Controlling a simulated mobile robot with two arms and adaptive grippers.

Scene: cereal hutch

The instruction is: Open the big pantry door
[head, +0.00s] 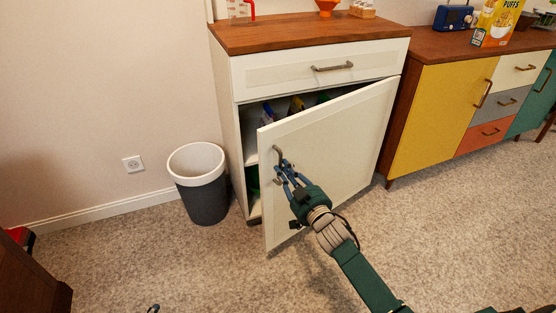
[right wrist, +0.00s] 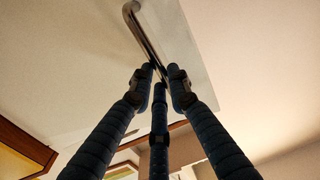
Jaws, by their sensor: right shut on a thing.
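The big pantry door (head: 335,150) is the white lower door of the cabinet. It stands partly open, hinged on its right side, with its left edge swung out from the cabinet. Its metal handle (head: 277,160) is near the door's upper left. My right gripper (head: 283,172) is shut on this handle. In the right wrist view the blue fingers of the gripper (right wrist: 160,82) close around the lower end of the handle (right wrist: 145,35). At the lower left of the head view only a small dark tip shows, too little to tell my left gripper.
A grey bin with a white rim (head: 199,188) stands left of the cabinet. Shelves with several items (head: 296,104) show behind the door. A closed drawer (head: 325,74) is above. A colourful sideboard (head: 455,97) stands at the right. Carpet in front is clear.

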